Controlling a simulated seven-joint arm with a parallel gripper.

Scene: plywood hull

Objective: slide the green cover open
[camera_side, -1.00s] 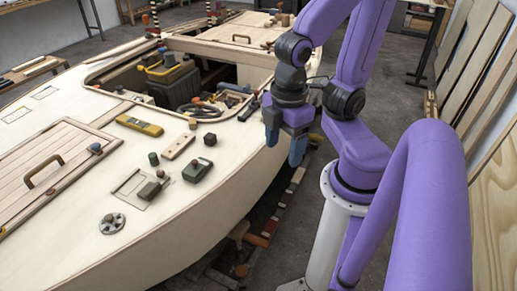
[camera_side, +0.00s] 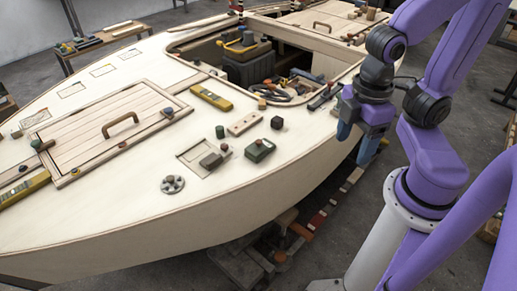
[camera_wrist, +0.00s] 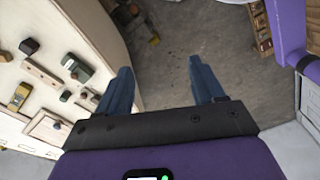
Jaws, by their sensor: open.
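A small dark green box-like piece with a brownish knob on top (camera_side: 259,150) sits on the pale plywood deck near the hull's edge. It looks like the green cover, and it shows at the left of the wrist view (camera_wrist: 76,68). It looks closed; what lies under it is hidden. My gripper (camera_side: 357,140) is open and empty, its blue fingers pointing down just outside the hull's edge, to the right of the green piece and apart from it. In the wrist view the gap between the fingers (camera_wrist: 160,75) shows only floor.
On the deck near the green piece are a dark knob (camera_side: 277,122), a wooden strip (camera_side: 244,124), a recessed plate with a dark block (camera_side: 211,160) and a round metal fitting (camera_side: 172,184). An open cockpit (camera_side: 290,68) holds tools. A yellow level (camera_side: 211,96) lies further left.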

